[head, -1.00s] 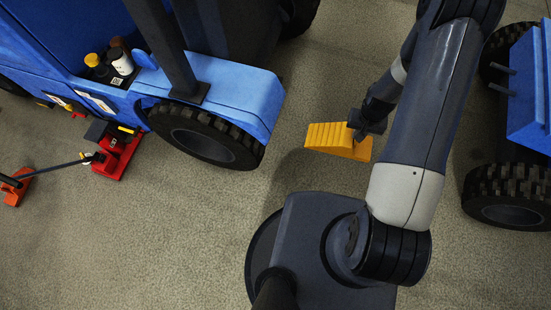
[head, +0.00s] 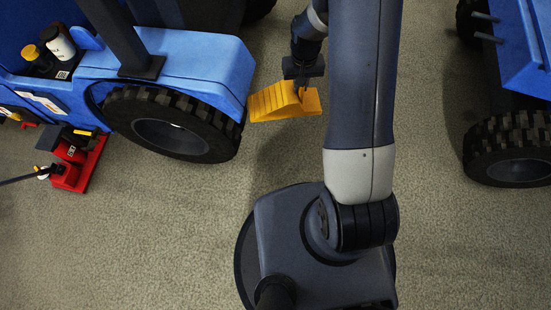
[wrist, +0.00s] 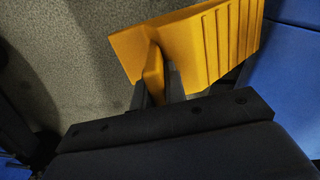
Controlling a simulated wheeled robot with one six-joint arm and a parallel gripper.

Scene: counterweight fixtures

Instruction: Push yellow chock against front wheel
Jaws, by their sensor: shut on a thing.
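The yellow chock (head: 271,103) has a ribbed sloping face turned left, toward the front wheel (head: 172,125) of the blue vehicle. In the head view its thin end is close to the tyre's right side; I cannot tell whether they touch. My gripper (head: 303,80) is at the chock's right part, partly hidden by my arm. In the wrist view my gripper (wrist: 160,90) is shut on the chock's upright handle (wrist: 153,75), with the ribbed face of the chock (wrist: 215,45) to the right.
The blue fender (head: 195,72) overhangs the wheel beside the chock. A red jack (head: 78,160) stands on the floor at left. Another blue vehicle (head: 520,75) with a black wheel (head: 510,150) is at right.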

